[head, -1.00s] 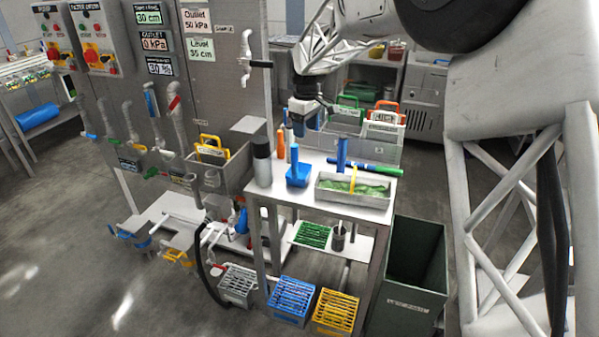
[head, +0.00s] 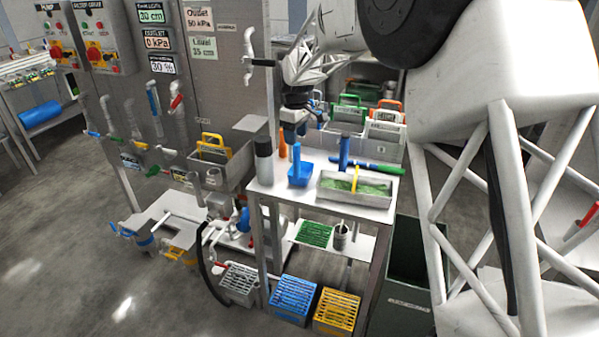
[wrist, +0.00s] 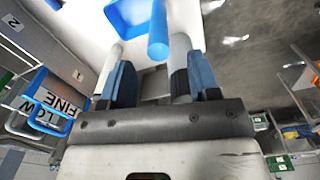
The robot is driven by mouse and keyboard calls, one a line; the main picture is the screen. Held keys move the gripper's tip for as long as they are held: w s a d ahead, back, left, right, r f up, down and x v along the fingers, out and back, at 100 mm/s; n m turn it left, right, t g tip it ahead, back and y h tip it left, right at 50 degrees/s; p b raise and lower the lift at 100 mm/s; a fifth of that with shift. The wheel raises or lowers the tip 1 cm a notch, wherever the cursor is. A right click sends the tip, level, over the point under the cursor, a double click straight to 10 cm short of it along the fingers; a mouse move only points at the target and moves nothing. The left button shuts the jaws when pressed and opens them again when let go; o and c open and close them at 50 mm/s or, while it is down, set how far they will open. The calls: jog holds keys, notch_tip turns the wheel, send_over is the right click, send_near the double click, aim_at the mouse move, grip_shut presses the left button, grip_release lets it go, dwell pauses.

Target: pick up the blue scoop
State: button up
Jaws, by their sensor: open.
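The blue scoop (head: 300,175) stands on the white cart top with its handle pointing up. In the wrist view its blue pan (wrist: 128,14) is at the top edge, and its round handle (wrist: 158,38) points toward the space between my fingertips. My gripper (head: 300,130) is just above and behind the handle in the head view. In the wrist view my gripper (wrist: 148,62) is open and empty, with its blue-grey fingers apart. The handle end appears near the gap; I cannot tell whether it is between the fingers.
A dark grey cylinder (head: 264,160) and an orange handle (head: 283,145) stand left of the scoop. A blue tool with a green section (head: 375,167) lies to the right, behind a tray of greens (head: 355,197). Several caddies (head: 385,135) stand behind the cart.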

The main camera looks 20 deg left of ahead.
aim_at(296, 149)
jog(key=shift+f, duration=0.2)
jog(key=shift+f, duration=2.6)
grip_shut()
